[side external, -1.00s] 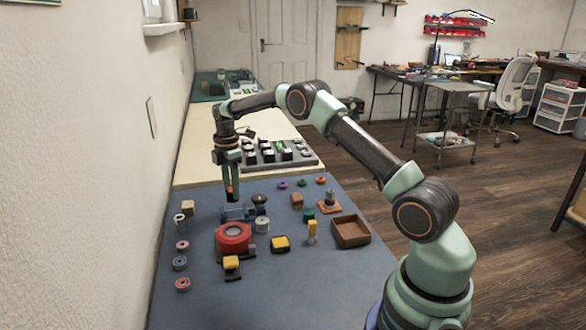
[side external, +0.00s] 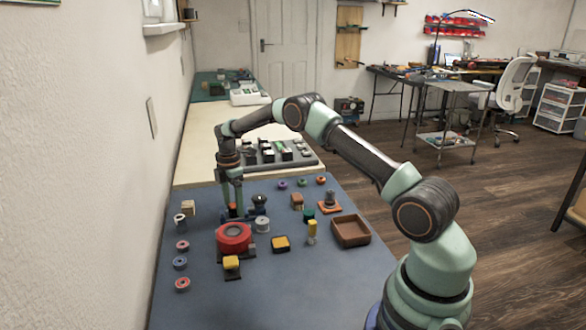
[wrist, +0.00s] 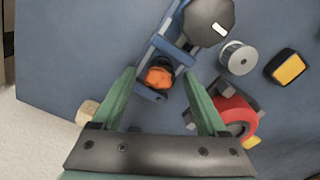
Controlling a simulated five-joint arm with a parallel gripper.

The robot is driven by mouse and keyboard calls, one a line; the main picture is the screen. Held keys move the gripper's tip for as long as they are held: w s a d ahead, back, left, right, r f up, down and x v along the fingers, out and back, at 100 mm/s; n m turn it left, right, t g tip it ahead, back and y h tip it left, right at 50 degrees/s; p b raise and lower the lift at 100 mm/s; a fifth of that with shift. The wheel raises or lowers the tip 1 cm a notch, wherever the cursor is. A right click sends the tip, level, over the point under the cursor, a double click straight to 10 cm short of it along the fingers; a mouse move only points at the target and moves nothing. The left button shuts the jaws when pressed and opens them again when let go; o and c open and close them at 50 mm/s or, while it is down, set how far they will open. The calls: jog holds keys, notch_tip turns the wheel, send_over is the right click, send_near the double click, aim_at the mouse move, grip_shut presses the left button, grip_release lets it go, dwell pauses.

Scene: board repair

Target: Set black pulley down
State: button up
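My gripper (wrist: 159,73) is low over a blue fixture (wrist: 148,50), its fingers spread with gaps on both sides. Between the fingertips is a small orange-topped part (wrist: 159,77) with a dark rim, at the fixture's near end. It may be the black pulley, but I cannot tell for sure. In the side view my gripper (side external: 233,207) stands behind the red round part. A larger dark, many-sided piece with a white mark (wrist: 208,20) is at the fixture's far end, also visible in the side view (side external: 259,199).
A silver spool (wrist: 238,57), a yellow-and-black block (wrist: 287,68) and a red round part (side external: 233,236) lie close to the right. A brown tray (side external: 351,230) stands farther right. Several small rings lie along the left edge of the blue mat (side external: 310,290).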

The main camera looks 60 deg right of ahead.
jog(key=shift+r, duration=0.15)
notch_tip(320, 180, up, 12)
notch_tip(320, 180, up, 8)
jog(key=m+t, duration=0.1)
jog(key=m, duration=0.2)
send_over(233, 205)
jog(key=s+a, duration=0.3)
jog(key=a, duration=0.1)
jog(key=s+a+r+m+t, duration=0.2)
jog(key=s+a+r+m, duration=0.2)
jog(key=s+a+r, duration=0.3)
jog(key=s+a+f+m+t, duration=0.1)
jog(key=s+a+f+m, duration=0.1)
jog(key=s, duration=0.6)
jog(key=s+a+f+m+t, duration=0.1)
jog(key=s+a+f+m, duration=0.1)
jog(key=s+m, duration=0.3)
jog(key=s, duration=0.3)
jog(key=shift+a+f+t, duration=0.3)
jog(key=shift+f, duration=0.1)
